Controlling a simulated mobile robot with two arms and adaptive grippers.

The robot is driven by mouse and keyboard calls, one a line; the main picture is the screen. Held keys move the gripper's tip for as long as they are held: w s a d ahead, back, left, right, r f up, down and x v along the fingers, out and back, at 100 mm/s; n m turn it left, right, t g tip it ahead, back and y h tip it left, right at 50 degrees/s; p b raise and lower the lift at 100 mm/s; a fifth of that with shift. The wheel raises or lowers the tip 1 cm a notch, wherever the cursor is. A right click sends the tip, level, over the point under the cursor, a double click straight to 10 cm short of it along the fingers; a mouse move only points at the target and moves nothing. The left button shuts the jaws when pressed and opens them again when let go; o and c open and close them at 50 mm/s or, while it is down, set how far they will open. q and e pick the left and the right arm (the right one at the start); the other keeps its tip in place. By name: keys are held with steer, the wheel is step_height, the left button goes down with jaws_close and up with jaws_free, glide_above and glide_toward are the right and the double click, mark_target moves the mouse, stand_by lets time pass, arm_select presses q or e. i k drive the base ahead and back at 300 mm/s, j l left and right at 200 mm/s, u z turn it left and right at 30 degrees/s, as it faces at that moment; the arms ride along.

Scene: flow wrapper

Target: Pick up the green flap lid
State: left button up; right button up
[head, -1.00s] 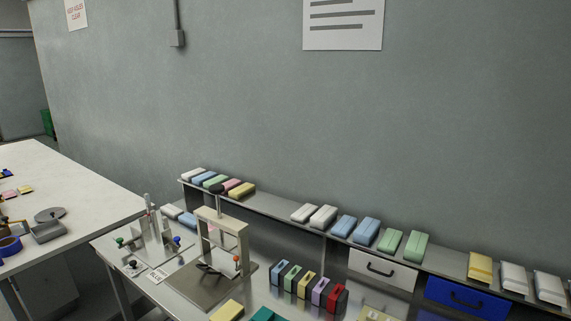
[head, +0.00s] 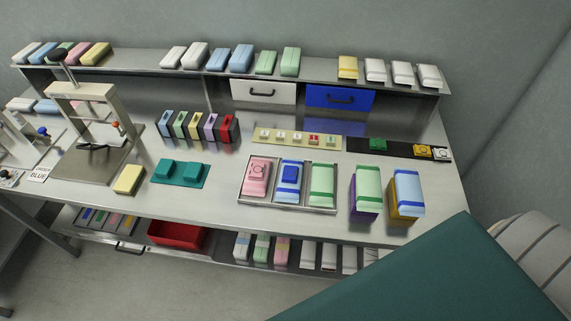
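A small green piece (head: 378,144), which looks like the green flap lid, lies at the left part of a black strip (head: 403,152) at the back right of the steel bench. An orange piece (head: 422,152) and a whitish-and-orange piece (head: 441,154) lie to its right on the strip. The green piece is small in view, so its fine shape is unclear. Nothing touches it from above. Neither of my grippers shows in the head view.
A metal tray (head: 287,207) holds pink, blue and green packs in front. Two tall packs, green-topped (head: 367,187) and blue-topped (head: 406,192), stand before the strip. A shelf (head: 330,77) with drawers runs behind. A dark teal surface (head: 430,275) covers the lower right.

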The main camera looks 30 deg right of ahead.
mark_target(376, 144)
steer(key=z, duration=1.55)
